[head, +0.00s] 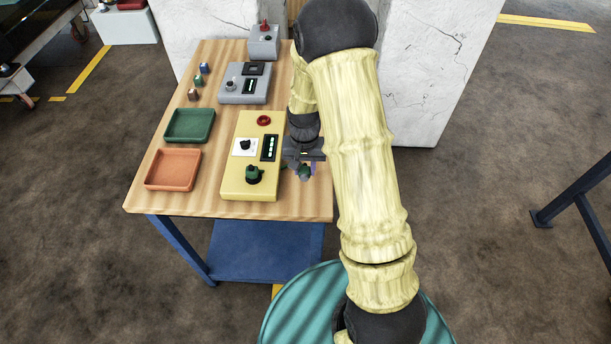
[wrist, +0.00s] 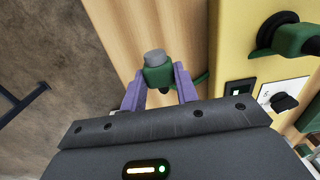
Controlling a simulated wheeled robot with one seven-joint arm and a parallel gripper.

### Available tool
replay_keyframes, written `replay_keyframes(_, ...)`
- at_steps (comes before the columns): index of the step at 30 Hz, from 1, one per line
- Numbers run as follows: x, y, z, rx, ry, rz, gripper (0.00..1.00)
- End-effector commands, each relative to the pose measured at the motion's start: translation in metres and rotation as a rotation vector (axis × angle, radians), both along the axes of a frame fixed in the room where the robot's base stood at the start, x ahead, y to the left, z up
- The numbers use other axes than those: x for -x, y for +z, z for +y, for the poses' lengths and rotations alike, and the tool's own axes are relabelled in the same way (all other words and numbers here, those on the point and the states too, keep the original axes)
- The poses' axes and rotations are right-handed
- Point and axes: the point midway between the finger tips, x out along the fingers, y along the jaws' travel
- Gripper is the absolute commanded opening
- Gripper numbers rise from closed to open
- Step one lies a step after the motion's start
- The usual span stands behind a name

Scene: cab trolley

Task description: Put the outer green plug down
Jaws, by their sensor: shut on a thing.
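My gripper (head: 303,163) is shut on a green plug (wrist: 156,76), right of the yellow box (head: 235,187). In the wrist view its purple fingers grip the plug's green body, and a grey end points away from the gripper. A green piece sticks out to the right behind one finger. The held plug also shows small in the head view (head: 304,173). I cannot tell whether it touches the wooden top. Another green plug (head: 254,175) sits in a black socket on the yellow box; it also shows in the wrist view (wrist: 293,38).
A green tray (head: 167,138) and an orange tray (head: 150,184) lie left on the wooden trolley top (head: 215,208). The yellow box carries a red ring, a black knob and an indicator. A narrow bare strip runs right of the yellow box.

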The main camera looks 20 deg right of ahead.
Motion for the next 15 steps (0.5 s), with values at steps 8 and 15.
replay_keyframes(8,-0.001,-0.004,0.001,0.000,0.002,-0.002,0.03)
replay_keyframes(15,0.000,-0.019,0.001,0.000,0.003,0.002,0.03)
